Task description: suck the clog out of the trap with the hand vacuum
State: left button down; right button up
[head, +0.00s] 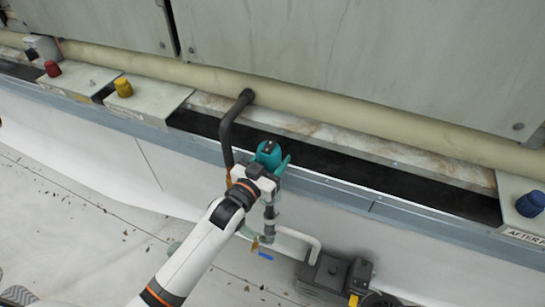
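The teal hand vacuum (270,153) is at the middle of the head view, in front of the dark open channel. My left gripper (266,170) is at it and appears shut on its body; the fingers are mostly hidden. A dark drain pipe (227,135) comes out of the unit's wall and bends down just left of the vacuum. A grey vertical pipe piece (269,218), perhaps part of the trap, shows below the gripper. Its link to the drain pipe is hidden by my arm, and no clog can be made out. My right gripper is not in view.
A pale pipe (302,236) runs to a dark box (325,271) on the floor. Red (52,68), yellow (123,87) and blue (530,204) knobs sit on ledge covers. Leaves litter the floor. A long metal ledge (330,190) crosses ahead.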

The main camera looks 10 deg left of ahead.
aim_at(272, 148)
pick_arm(q)
jog(key=shift+f, duration=0.5)
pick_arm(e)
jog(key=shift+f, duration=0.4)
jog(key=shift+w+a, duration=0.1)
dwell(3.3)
pick_arm(q)
jog(key=shift+r, duration=0.15)
